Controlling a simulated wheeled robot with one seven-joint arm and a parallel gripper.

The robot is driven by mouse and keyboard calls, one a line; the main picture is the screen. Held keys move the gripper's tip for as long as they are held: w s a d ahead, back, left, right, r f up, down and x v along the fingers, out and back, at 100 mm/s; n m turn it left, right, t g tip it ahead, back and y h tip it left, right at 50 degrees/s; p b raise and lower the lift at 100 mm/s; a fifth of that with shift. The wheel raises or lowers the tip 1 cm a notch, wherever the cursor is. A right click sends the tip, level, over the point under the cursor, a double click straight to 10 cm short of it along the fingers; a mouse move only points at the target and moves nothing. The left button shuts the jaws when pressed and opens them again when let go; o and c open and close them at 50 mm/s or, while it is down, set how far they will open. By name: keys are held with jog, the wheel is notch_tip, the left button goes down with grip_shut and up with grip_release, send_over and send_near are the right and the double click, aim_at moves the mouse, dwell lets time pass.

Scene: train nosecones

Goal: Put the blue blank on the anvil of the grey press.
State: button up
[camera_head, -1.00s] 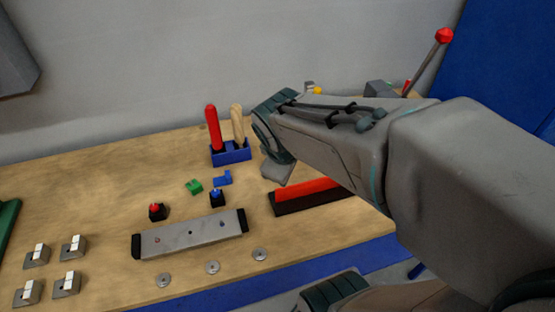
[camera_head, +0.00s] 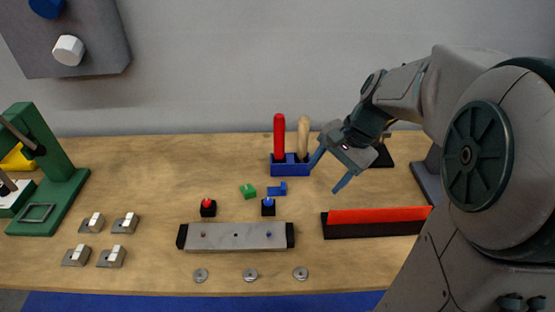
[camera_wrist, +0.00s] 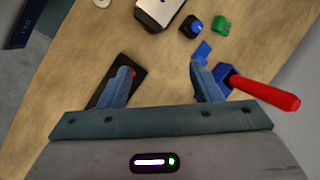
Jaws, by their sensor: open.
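The blue blank (camera_head: 277,189) is a small stepped piece lying flat on the wooden table, in front of the blue tool holder. It also shows in the wrist view (camera_wrist: 202,51), ahead of my right-hand finger. My gripper (camera_head: 327,174) is open and empty above the table, to the right of the blank and apart from it. In the wrist view my gripper (camera_wrist: 163,68) has bare table between its fingers. A grey base (camera_head: 428,184) at the right, perhaps the grey press, is mostly hidden behind my arm; its anvil cannot be seen.
The blue holder (camera_head: 291,168) with red and wooden handles stands close to my gripper. A green blank (camera_head: 249,191), blue button (camera_head: 268,206) and red button (camera_head: 208,207) are near. A red-topped black bar (camera_head: 376,216) lies in front. A green press (camera_head: 47,185) stands at left.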

jog(key=w+d+f+m+y+b, duration=0.1)
jog(key=w+d+f+m+y, duration=0.1)
jog(key=w+f+m, duration=0.3)
jog(key=w+d+f+m+y+b, duration=0.15)
jog(key=w+f+m, duration=0.25)
jog(key=w, duration=0.4)
jog(key=y+p, duration=0.1)
send_near(290, 191)
jog(key=a, duration=0.3)
jog(key=shift+s+a+r, duration=0.15)
jog(key=shift+a+r, duration=0.05)
jog(key=shift+r, duration=0.05)
jog(key=shift+p+x, duration=0.7)
jog(key=shift+x, duration=2.15)
jog(key=shift+d+f, duration=0.1)
jog(key=c, duration=1.1)
jog(key=shift+c, duration=0.2)
